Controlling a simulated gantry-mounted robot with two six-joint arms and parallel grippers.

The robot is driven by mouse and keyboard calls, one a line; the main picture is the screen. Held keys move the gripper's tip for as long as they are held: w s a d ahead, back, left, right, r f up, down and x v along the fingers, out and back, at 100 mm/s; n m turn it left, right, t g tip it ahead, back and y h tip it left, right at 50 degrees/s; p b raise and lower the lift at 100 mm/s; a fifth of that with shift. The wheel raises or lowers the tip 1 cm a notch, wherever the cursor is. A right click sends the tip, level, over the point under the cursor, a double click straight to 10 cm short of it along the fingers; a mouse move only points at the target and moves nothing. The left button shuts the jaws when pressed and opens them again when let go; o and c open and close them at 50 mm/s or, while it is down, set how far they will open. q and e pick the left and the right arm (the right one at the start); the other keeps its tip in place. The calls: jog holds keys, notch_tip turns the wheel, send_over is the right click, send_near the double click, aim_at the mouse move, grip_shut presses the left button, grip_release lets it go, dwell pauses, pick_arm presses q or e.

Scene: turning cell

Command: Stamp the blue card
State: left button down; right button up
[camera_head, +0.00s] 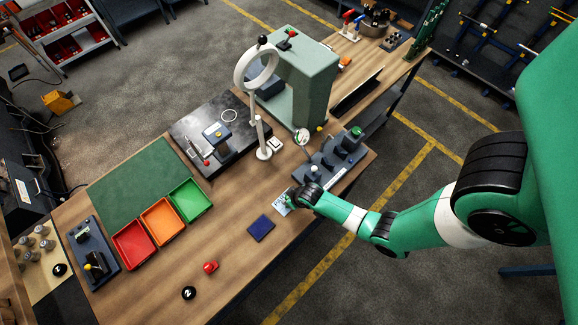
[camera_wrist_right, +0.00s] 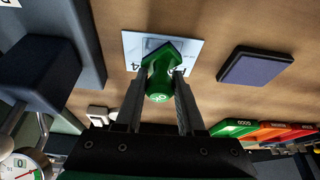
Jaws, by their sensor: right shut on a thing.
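My right gripper (camera_wrist_right: 159,95) is shut on a green stamp (camera_wrist_right: 160,82), gripping it between both fingers. The stamp is over a pale bluish-white card (camera_wrist_right: 188,47) on the table, covering part of its printing; I cannot tell whether it touches the card. The card also shows in the head view (camera_head: 279,206), partly hidden by my right gripper (camera_head: 291,196). A flat dark blue pad (camera_wrist_right: 257,68) lies beside the card, and in the head view it (camera_head: 261,228) is left of and nearer than the card. My left gripper is not in view.
A red stamp-like piece (camera_head: 210,267) and a black round piece (camera_head: 189,293) stand at the front. Red, orange and green trays (camera_head: 190,200) sit left. A dark fixture (camera_head: 335,158) and ring-lens stand (camera_head: 264,152) rise behind the card. Wood left of the pad is clear.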

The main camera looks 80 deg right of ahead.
jog(key=shift+f+b, duration=0.45)
jog(key=shift+f, duration=0.2)
dwell(1.4)
notch_tip(320, 180, up, 5)
jog(key=p, duration=0.5)
jog(key=shift+r, duration=1.05)
